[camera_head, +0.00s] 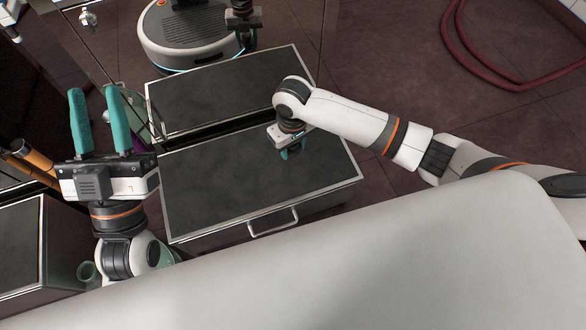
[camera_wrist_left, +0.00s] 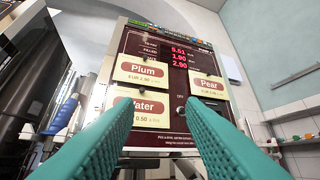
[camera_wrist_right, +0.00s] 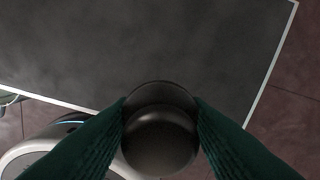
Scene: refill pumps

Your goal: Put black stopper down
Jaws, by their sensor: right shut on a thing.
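My right gripper (camera_head: 290,154) is low over the dark worktop (camera_head: 200,200) with the pale rim, towards its back right part. In the right wrist view its teal fingers (camera_wrist_right: 160,125) are shut on a round, glossy black stopper (camera_wrist_right: 160,138), with the dark worktop behind it. In the head view the stopper cannot be made out, and whether it touches the surface is unclear. My left gripper (camera_head: 98,115) is empty and open at the left, its fingers pointing up and apart.
The worktop around the right gripper is bare. A drawer handle (camera_head: 273,222) is at its front edge. The left wrist view faces a pump panel (camera_wrist_left: 150,85) with Plum, Pear and Water labels, and a blue-handled nozzle (camera_wrist_left: 60,112) beside it. A red hose (camera_head: 470,65) lies on the floor.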

